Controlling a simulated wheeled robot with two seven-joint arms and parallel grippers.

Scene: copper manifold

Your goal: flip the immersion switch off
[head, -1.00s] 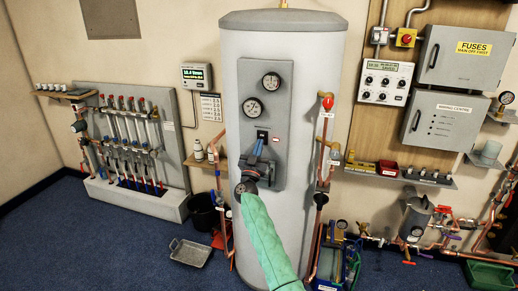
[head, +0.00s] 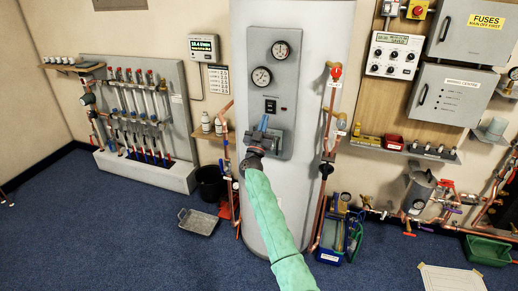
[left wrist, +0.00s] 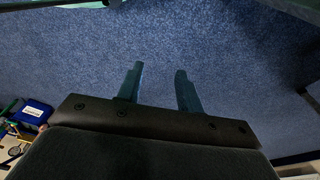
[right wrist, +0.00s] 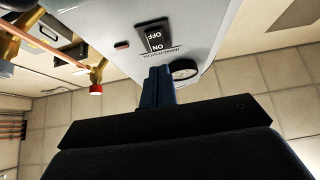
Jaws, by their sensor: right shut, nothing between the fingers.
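The immersion switch (head: 270,106) is a black rocker on the grey panel (head: 285,75) of the tall cylinder. In the right wrist view the switch (right wrist: 155,37) shows OFF and ON lettering upside down, with IMMERSION printed beside it. My left gripper (left wrist: 158,82) is open and empty above blue carpet.
Two gauges (head: 262,77) sit above the switch. Copper pipework with a red-topped valve (head: 336,73) runs right of the cylinder. A blue crate (head: 331,257), a black bucket (head: 211,185) and a metal tray (head: 197,222) stand on the floor. Carpet at the front left is clear.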

